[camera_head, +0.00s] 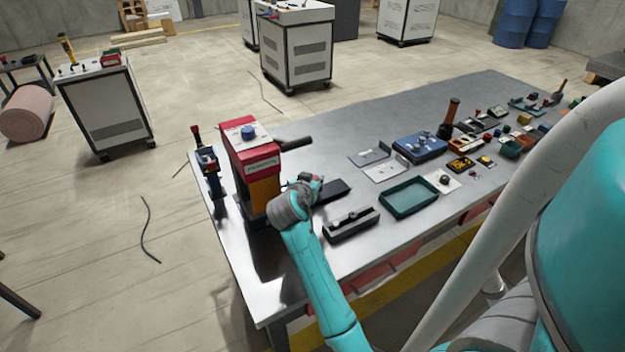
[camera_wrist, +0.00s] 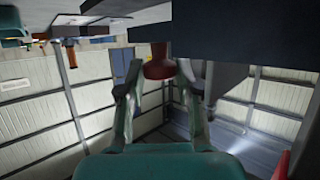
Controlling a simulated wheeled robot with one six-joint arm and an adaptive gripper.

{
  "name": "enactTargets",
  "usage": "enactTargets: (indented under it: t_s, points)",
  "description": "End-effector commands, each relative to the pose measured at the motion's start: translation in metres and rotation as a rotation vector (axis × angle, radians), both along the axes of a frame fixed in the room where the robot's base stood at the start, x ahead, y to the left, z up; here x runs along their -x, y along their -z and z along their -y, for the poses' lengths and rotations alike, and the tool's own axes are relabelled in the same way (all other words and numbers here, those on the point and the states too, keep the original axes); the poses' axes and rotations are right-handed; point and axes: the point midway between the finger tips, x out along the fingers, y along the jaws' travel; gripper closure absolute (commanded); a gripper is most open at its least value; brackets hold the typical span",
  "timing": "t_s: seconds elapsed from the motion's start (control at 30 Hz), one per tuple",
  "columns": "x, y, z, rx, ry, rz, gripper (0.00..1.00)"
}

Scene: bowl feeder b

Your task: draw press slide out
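The press (camera_head: 264,187) is a red and orange machine with a black side lever and a blue knob on top, standing near the left end of the metal table. My gripper (camera_head: 312,183) is low at the press's right side, its fingers mostly hidden by my wrist in the head view. In the wrist view a red knob (camera_wrist: 158,66) lies between the two fingertips of my gripper (camera_wrist: 160,75). Small gaps seem to show on both sides of it. A dark flat block (camera_head: 333,191), perhaps the slide, is beside my gripper. The slide's link to the knob is hidden.
A grey slotted block (camera_head: 351,225) and a teal tray (camera_head: 409,198) lie to the right on the table (camera_head: 290,265). A blue-and-black device (camera_head: 209,168) stands left of the press. Many small parts crowd the table's far right.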

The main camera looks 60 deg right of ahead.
Motion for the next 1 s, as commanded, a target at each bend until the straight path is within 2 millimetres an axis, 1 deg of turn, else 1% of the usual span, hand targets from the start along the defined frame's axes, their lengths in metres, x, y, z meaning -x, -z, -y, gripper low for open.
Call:
enactTargets:
  t_s: [0.27,0.43,0.57,0.9,1.0]
  points:
    - [0.001,0.000,0.002,0.000,0.000,0.000,1.00]
    - [0.010,0.000,0.015,0.000,0.004,0.000,1.00]
    - [0.023,0.000,0.035,0.000,0.007,0.000,1.00]
    - [0.063,0.000,0.100,0.001,0.006,0.000,1.00]
    - [0.070,0.000,0.113,0.001,0.005,-0.001,1.00]
